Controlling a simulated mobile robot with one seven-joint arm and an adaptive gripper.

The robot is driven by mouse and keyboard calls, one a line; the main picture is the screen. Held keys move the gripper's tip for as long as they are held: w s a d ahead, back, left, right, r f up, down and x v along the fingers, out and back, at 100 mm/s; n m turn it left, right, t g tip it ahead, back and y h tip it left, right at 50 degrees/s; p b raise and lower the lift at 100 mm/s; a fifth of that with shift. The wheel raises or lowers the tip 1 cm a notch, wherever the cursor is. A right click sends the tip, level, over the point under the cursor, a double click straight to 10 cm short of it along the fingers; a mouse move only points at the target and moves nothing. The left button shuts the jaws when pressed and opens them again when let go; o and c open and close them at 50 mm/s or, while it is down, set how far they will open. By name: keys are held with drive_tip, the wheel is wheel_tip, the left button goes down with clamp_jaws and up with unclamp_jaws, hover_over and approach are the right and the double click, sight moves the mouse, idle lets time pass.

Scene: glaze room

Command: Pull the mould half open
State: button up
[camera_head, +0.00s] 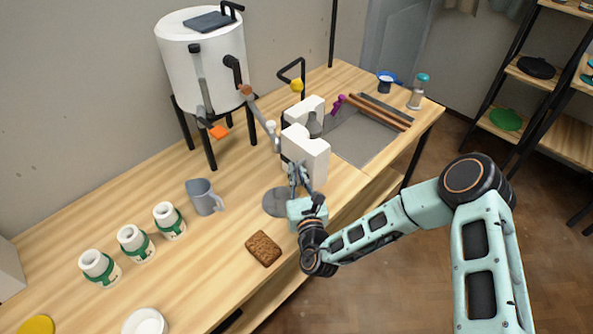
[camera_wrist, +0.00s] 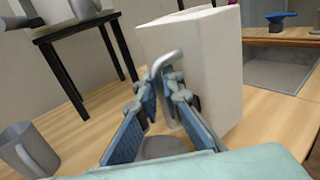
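A white block-shaped mould half (camera_head: 307,156) stands on the wooden bench, and it fills the middle of the wrist view (camera_wrist: 205,60). A second white mould half (camera_head: 304,110) stands behind it, with a grey bottle-like form (camera_head: 313,125) between them. A bent grey handle (camera_wrist: 165,64) is on the near face of the front half. My gripper (camera_head: 297,172) is at that face, and in the wrist view its fingertips (camera_wrist: 166,98) are on either side of the handle. I cannot tell whether they press on it. A grey round disc (camera_head: 275,203) lies under the gripper, partly hidden.
A grey jug (camera_head: 204,197) and several green-banded white jars (camera_head: 135,242) stand to the left. A brown sponge-like block (camera_head: 263,248) lies near the front edge. A white tank (camera_head: 203,60) on a black stand is behind. A grey board (camera_head: 360,135) lies right.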

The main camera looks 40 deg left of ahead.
drive_tip(key=shift+o, duration=1)
drive_tip(key=shift+w+r, duration=0.1)
drive_tip(key=shift+r, duration=0.05)
drive_tip(key=shift+d, duration=0.15)
drive_tip(key=v, duration=1.2)
